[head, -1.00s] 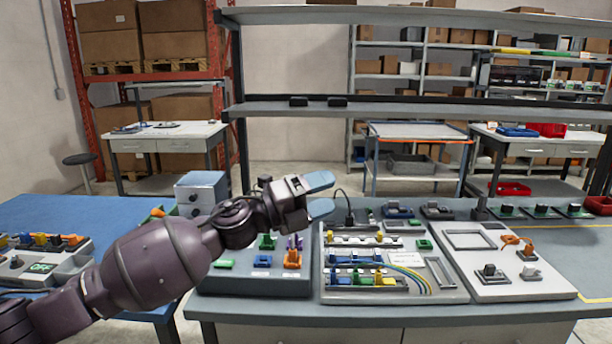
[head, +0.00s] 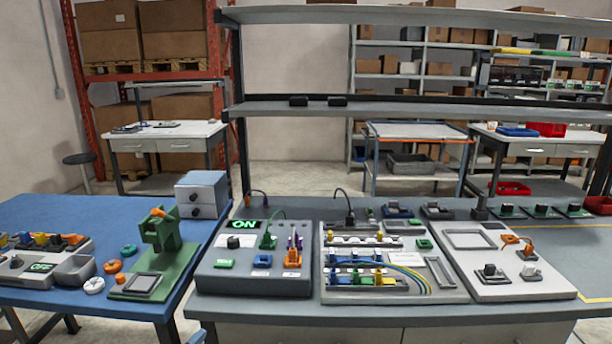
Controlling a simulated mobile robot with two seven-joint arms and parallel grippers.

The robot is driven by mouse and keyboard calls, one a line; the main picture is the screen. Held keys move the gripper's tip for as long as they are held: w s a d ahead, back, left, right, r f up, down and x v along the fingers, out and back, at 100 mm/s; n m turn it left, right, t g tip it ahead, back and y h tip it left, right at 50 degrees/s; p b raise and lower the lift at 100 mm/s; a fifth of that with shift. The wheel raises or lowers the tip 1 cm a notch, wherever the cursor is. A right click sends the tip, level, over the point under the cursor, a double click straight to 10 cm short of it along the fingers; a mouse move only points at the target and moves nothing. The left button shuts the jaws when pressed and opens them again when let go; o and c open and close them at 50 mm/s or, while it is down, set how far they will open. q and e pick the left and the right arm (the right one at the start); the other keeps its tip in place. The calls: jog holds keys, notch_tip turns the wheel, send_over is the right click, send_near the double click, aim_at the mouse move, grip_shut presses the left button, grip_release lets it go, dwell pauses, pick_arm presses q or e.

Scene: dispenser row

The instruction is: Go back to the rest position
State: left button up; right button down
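Neither of my grippers shows in the head view, and no arm crosses the benches. A grey dispenser panel (head: 217,254) with a lit green ON display (head: 245,227) stands on the grey bench. It carries green, blue, orange and purple pieces. A green plug (head: 268,241) stands on it with a green cable. To its right is a panel (head: 342,291) with colored blocks and wires. Further right is a pale panel (head: 520,289) with a square frame and knobs.
The blue table (head: 95,213) at left holds a green press-like stand (head: 162,236), several colored rings, a grey bin (head: 75,270) and another unit with a green ON display (head: 42,267). A small grey drawer box (head: 201,193) stands at its right edge. A shelf (head: 400,110) spans above the grey bench.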

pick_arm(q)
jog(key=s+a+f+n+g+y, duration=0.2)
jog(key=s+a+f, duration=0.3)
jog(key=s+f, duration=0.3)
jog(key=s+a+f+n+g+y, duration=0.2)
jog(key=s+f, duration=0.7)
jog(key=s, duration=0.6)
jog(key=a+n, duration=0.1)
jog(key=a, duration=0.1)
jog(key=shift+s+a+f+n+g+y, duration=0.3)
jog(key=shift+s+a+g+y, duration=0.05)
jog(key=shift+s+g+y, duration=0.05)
